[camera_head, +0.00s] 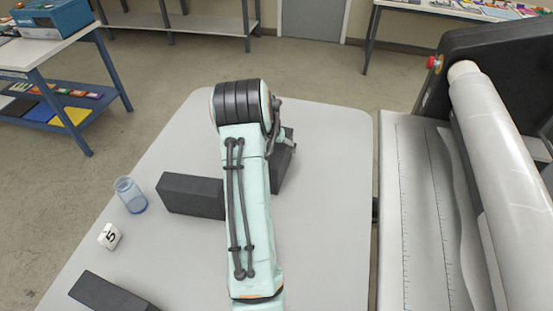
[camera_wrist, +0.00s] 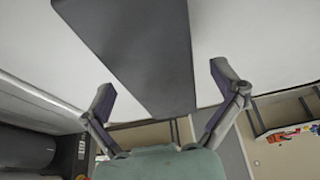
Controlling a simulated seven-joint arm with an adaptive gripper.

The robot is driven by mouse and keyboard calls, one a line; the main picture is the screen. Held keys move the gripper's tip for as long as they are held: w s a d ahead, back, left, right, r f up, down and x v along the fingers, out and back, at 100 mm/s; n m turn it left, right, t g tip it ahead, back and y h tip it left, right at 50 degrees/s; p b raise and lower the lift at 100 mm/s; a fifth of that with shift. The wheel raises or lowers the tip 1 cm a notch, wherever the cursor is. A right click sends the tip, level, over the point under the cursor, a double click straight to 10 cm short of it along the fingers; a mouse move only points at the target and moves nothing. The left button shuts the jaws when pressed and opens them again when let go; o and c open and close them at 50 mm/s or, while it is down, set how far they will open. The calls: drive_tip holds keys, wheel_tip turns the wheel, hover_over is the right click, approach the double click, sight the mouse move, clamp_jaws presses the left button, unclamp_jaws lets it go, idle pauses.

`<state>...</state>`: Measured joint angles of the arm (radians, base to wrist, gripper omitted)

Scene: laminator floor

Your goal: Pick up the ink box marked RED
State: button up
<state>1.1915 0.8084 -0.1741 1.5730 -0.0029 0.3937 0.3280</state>
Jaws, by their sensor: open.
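Dark grey boxes stand on the light grey table (camera_head: 330,215). One box (camera_head: 192,195) is just left of my arm, one (camera_head: 283,165) is partly hidden behind my arm, and one (camera_head: 108,293) is at the lower left, cut by the frame edge. I can read no RED mark on any visible face. In the wrist view, my open gripper (camera_wrist: 161,82) has its fingers spread on either side of the near end of a dark box (camera_wrist: 140,45). Nothing is held. In the head view my arm hides most of the gripper.
A blue translucent cup (camera_head: 131,195) and a white cube marked 5 (camera_head: 109,237) stand on the table's left part. The laminator (camera_head: 500,165) with its large roller is close on the right. The table's right front is clear.

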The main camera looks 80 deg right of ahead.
drive_tip(key=shift+f, duration=0.2)
idle(0.3)
drive_tip(key=c, duration=1.3)
